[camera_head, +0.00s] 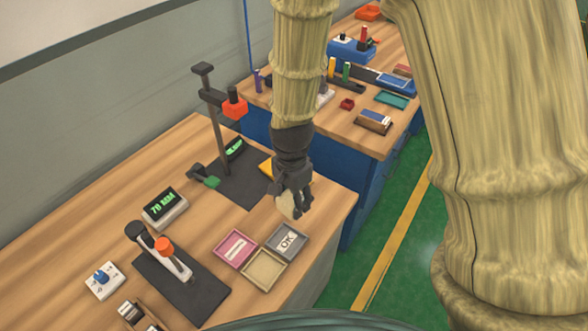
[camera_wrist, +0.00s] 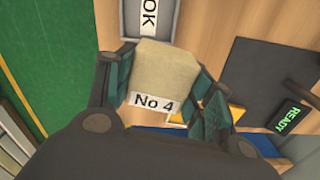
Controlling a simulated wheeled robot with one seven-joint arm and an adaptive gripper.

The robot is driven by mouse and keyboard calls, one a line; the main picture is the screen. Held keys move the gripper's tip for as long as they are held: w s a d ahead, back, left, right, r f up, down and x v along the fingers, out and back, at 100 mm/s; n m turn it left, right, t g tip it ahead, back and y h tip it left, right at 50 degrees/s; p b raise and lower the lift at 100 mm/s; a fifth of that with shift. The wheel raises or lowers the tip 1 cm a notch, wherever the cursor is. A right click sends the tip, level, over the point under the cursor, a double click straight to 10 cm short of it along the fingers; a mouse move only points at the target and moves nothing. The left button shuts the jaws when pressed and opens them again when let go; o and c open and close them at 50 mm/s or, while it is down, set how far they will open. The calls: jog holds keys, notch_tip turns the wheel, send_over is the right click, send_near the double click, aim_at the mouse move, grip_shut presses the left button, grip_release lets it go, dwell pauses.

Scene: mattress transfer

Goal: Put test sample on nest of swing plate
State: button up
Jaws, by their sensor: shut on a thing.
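My gripper (camera_head: 291,205) is shut on a beige foam block, the test sample (camera_head: 287,205), above the front right part of the near bench. In the wrist view the sample (camera_wrist: 162,75) sits between the two teal-padded fingers, with a "No 4" label facing the camera. A dark base plate (camera_head: 238,186) with a tall black column and a red-orange head (camera_head: 235,106) stands left of the gripper. A yellow piece (camera_head: 267,168) shows at its right edge, partly hidden by my gripper. I cannot tell which part is the nest of the swing plate.
A grey "OK" tray (camera_head: 287,242), a pink tray (camera_head: 236,248) and a beige tray (camera_head: 265,270) lie in front. A "70 MM" display (camera_head: 165,208) and a second dark plate with an orange-knobbed lever (camera_head: 182,285) stand left. A second bench (camera_head: 350,120) lies behind.

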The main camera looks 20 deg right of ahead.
jog(key=w+d+p, duration=0.1)
jog(key=w, duration=0.3)
jog(key=w+d+f+p, duration=0.1)
jog(key=w+d, duration=0.1)
jog(key=w, duration=0.3)
jog(key=w+d+p, duration=0.1)
jog(key=w+d, duration=0.1)
jog(key=w, duration=0.2)
jog(key=shift+w+f+p, duration=0.15)
jog(key=shift+p, duration=0.15)
jog(key=shift+f+p, duration=0.7)
jog(key=shift+f, duration=1.1)
jog(key=shift+f, duration=0.15)
jog(key=o, duration=1)
jog(key=shift+c, duration=0.2)
notch_tip(320, 180, up, 12)
jog(key=b, duration=0.3)
jog(key=shift+r, duration=0.2)
